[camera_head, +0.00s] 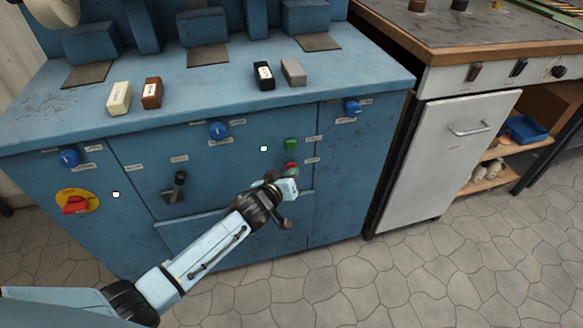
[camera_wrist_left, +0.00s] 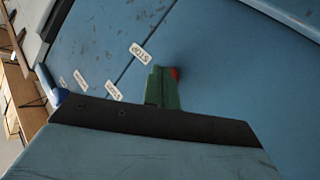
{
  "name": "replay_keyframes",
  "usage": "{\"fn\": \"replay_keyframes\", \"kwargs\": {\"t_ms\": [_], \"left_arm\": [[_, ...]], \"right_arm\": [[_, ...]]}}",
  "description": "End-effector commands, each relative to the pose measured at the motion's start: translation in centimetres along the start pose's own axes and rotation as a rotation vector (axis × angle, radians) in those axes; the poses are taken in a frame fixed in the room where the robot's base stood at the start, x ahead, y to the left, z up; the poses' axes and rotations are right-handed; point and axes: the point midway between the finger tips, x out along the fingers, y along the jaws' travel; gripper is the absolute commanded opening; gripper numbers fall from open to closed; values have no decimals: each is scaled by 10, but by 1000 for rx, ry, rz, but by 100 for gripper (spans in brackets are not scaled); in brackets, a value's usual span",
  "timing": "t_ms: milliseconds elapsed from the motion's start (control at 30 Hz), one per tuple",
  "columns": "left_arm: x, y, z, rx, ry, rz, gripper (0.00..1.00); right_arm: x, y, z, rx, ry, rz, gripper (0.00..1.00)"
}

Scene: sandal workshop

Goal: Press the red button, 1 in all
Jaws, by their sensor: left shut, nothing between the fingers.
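The red button (camera_head: 292,165) is on the blue machine's front panel, below a square green button (camera_head: 291,144). In the left wrist view the red button (camera_wrist_left: 175,74) shows just right of the fingertips, partly hidden by them, near a label reading STOP (camera_wrist_left: 141,53). My left gripper (camera_head: 290,172) is shut and empty, with its tips at the lower edge of the red button in the head view. Its green fingers (camera_wrist_left: 162,70) lie together in the wrist view. I cannot tell whether the tips touch the button. My right gripper is not in view.
The blue machine (camera_head: 350,192) also bears blue knobs (camera_head: 218,130), a black lever (camera_head: 175,187) and a red switch on a yellow disc (camera_head: 76,203). Several small blocks (camera_head: 151,93) lie on its top ledge. A workbench with a white door (camera_head: 440,160) stands at right.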

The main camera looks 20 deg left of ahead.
Motion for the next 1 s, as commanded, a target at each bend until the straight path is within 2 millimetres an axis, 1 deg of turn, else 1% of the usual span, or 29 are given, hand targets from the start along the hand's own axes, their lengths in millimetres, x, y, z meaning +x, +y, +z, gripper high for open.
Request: {"fn": "replay_keyframes", "kwargs": {"t_ms": [533, 833, 1000], "left_arm": [[2, -1, -2, 1, 1, -1, 0], [-8, 6, 5, -1, 1, 0, 0], [-11, 7, 7, 1, 1, -1, 0]], "right_arm": [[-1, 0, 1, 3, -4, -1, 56], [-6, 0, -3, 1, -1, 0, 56], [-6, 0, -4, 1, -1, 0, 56]]}}
